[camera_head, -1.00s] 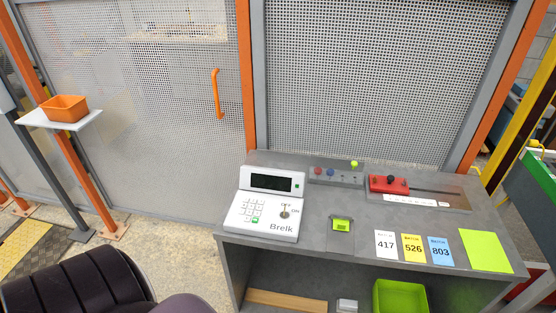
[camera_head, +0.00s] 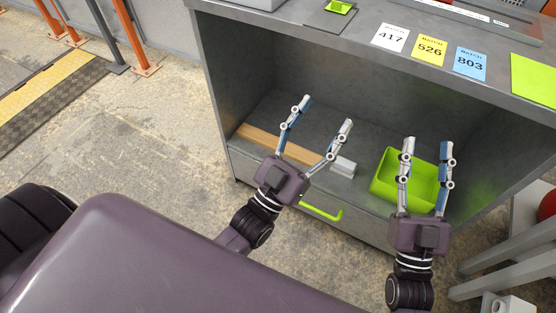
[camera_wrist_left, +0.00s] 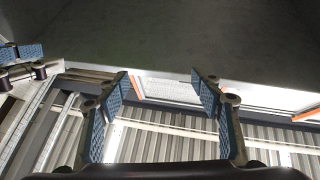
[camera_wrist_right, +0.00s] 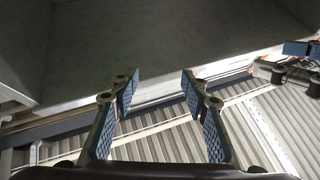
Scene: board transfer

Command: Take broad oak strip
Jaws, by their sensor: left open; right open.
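The oak strip (camera_head: 258,138) is a long, flat, light-brown wooden board lying on the lower shelf of the grey bench, left of the green bin. Its right part is hidden behind my left gripper. My left gripper (camera_head: 326,114) is open and empty, its fingers pointing up and away in front of the shelf opening. My right gripper (camera_head: 427,145) is open and empty in front of the green bin. Both wrist views show open fingers at the left gripper (camera_wrist_left: 162,84) and right gripper (camera_wrist_right: 160,84), with a dark grey panel and corrugated roofing beyond; the strip is not in them.
A green bin (camera_head: 384,188) and a small light-grey block (camera_head: 344,167) sit on the shelf. A green handle (camera_head: 321,212) is on the bench front below. The bench top (camera_head: 300,25) overhangs the shelf and carries batch cards. Open floor (camera_head: 150,130) lies to the left.

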